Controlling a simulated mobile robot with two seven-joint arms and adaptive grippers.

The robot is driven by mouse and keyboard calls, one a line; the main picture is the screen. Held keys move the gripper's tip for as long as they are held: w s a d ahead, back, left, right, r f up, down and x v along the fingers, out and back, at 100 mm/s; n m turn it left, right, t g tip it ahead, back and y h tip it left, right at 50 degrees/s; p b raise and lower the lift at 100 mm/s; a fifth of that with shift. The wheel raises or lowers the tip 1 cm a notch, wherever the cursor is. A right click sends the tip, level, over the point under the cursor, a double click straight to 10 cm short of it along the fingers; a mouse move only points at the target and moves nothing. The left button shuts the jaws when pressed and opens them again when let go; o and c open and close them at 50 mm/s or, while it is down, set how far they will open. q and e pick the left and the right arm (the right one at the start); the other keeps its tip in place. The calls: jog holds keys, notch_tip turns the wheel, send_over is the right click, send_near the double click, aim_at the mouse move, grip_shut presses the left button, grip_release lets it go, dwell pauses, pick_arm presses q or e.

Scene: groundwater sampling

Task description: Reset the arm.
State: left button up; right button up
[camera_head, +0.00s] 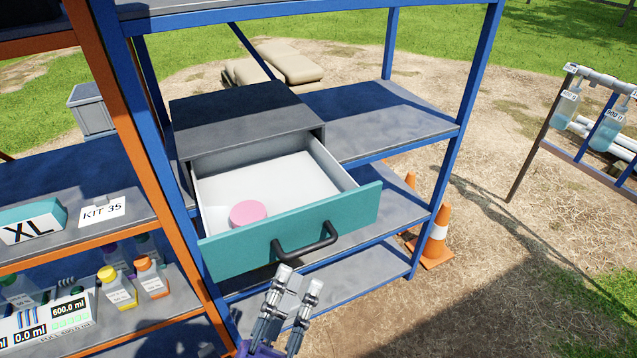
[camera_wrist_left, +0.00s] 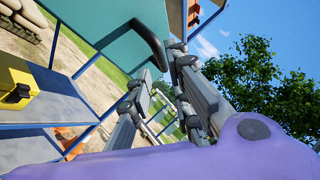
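My left gripper (camera_head: 296,284) is open and empty in the head view, its two fingers apart, just below and in front of the drawer handle (camera_head: 305,244). The wrist view also shows its spread fingers (camera_wrist_left: 155,78), with the dark handle (camera_wrist_left: 151,38) beyond them. The drawer (camera_head: 345,211) has a teal front and is pulled open from a grey cabinet on the blue shelf. A pink round object (camera_head: 248,212) lies inside it near the front left. My right gripper is not in view.
A blue shelf rack (camera_head: 452,150) surrounds the drawer. An orange rack (camera_head: 150,170) at left holds an XL box (camera_head: 32,226) and several bottles. Traffic cones (camera_head: 437,238) stand behind the rack's right side. A yellow case (camera_wrist_left: 18,85) shows in the wrist view. Open ground lies right.

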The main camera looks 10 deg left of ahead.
pick_arm(q)
jog(key=s+a+f+n+g+y+p, duration=0.35)
jog(key=f+n, duration=0.25)
jog(key=n, duration=0.2)
jog(key=s+a+f+n+g+y+p, duration=0.2)
jog(key=s+a+f+n+g+p, duration=0.1)
jog(key=a+f+n, duration=0.3)
jog(key=s+a+f+n+g+p, duration=0.1)
jog(key=s+f+n+g+p, duration=0.2)
jog(key=s+f+n+g, duration=0.3)
jog(key=s+f+n, duration=0.4)
jog(key=s+n, duration=0.1)
jog(key=s, duration=0.3)
jog(key=shift+f+n, duration=0.2)
jog(key=shift+n, duration=0.1)
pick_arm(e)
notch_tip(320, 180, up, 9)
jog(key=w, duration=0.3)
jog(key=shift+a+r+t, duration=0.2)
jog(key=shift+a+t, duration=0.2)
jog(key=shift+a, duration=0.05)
pick_arm(q)
jog(key=shift+a+g, duration=0.1)
jog(key=shift+g, duration=0.15)
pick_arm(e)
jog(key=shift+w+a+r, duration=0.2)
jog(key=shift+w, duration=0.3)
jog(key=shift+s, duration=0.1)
